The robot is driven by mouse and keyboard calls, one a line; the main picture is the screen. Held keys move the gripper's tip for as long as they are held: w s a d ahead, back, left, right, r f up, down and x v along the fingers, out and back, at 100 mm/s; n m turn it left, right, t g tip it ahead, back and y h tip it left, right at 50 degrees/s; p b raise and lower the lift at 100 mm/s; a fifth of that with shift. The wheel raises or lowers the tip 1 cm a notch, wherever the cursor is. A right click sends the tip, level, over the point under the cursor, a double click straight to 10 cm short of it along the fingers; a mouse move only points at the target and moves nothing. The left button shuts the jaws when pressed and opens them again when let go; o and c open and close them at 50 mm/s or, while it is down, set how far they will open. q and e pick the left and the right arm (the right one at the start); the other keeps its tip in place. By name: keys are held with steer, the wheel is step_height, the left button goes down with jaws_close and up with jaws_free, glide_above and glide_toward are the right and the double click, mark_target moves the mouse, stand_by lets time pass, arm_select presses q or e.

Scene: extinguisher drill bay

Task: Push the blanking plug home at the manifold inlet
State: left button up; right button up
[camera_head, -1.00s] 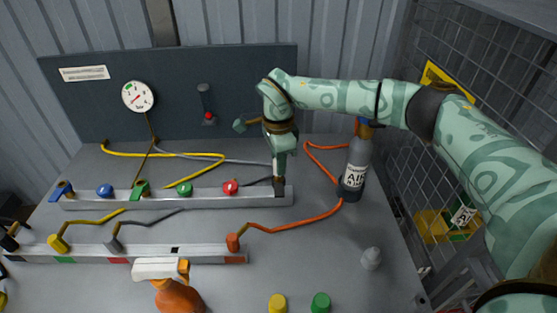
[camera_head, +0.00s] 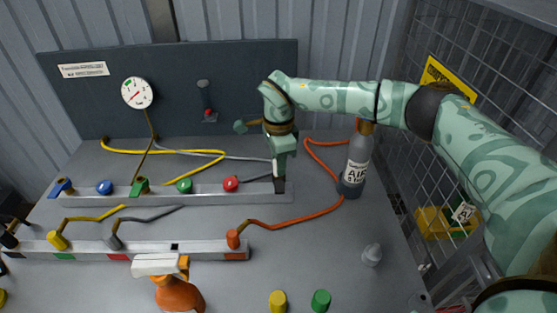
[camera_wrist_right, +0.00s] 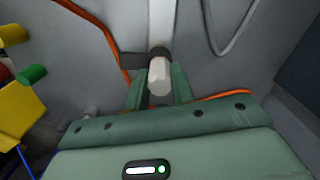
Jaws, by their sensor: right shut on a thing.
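The manifold (camera_head: 210,196) is the long grey rail at the back of the bench, with several coloured fittings along it. My right gripper (camera_head: 280,160) points down over the rail's right end, where a dark block (camera_head: 280,185) sits. In the right wrist view, my right gripper (camera_wrist_right: 158,92) is shut on a pale grey, blunt-ended plug (camera_wrist_right: 159,76), which lines up with the pale rail (camera_wrist_right: 162,22) and a dark collar at its end. How deep the plug sits in the inlet is hidden. My left gripper is not in view.
A grey air bottle (camera_head: 356,165) stands close right of my right gripper, with an orange hose (camera_head: 300,218) curving around. A second rail (camera_head: 205,254), a spray bottle (camera_head: 176,293), yellow (camera_head: 278,301) and green (camera_head: 320,300) caps and a grey cone-like piece (camera_head: 372,254) lie nearer.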

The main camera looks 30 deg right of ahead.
steer(key=shift+f, duration=0.15)
steer(key=o, duration=1.1)
